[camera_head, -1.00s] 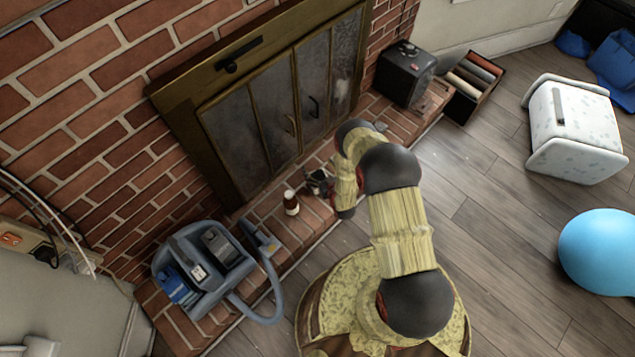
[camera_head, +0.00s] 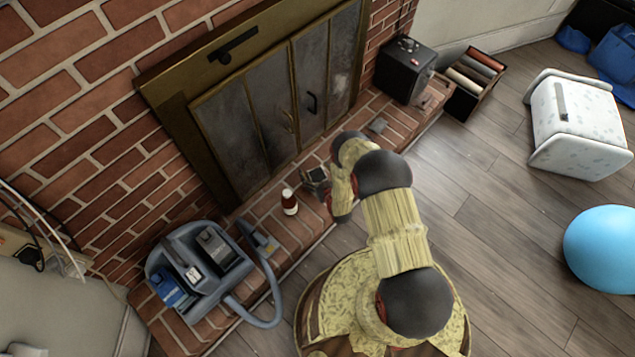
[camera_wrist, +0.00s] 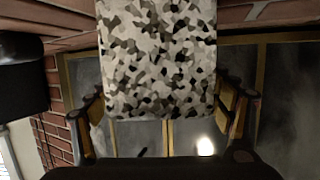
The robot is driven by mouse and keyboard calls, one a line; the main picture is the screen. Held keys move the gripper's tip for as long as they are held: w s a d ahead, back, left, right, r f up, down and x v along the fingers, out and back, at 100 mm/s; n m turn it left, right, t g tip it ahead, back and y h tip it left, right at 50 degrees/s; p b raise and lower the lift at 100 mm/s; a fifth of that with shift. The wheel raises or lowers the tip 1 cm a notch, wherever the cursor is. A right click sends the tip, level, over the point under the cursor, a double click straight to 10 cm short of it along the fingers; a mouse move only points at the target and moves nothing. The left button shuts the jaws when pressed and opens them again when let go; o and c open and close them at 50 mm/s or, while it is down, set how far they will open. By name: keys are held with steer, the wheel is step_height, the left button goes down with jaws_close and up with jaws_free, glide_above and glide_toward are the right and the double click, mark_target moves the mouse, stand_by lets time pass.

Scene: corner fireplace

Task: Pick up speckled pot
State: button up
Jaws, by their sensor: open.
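The speckled pot (camera_wrist: 158,55) is pale with black, grey and olive flecks. It fills the upper middle of the wrist view, which looks upside down. My gripper (camera_wrist: 163,98) is open, with one finger on each side of the pot's near part. I cannot tell whether either finger touches it. In the head view a small dark shape at the end of my arm (camera_head: 316,182) is over the brick hearth. It is too small to separate gripper from pot there.
A blue-grey vacuum-like machine (camera_head: 205,268) sits further left. The glass fireplace doors (camera_head: 270,105) are close behind. A black box (camera_head: 405,70) stands on the hearth's right end.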

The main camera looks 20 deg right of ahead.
steer(key=shift+w+a+f, duration=0.1)
steer(key=shift+w+f, duration=0.1)
steer(key=shift+w, duration=0.3)
steer(key=shift+c, duration=0.8)
steer(key=c, duration=1.3)
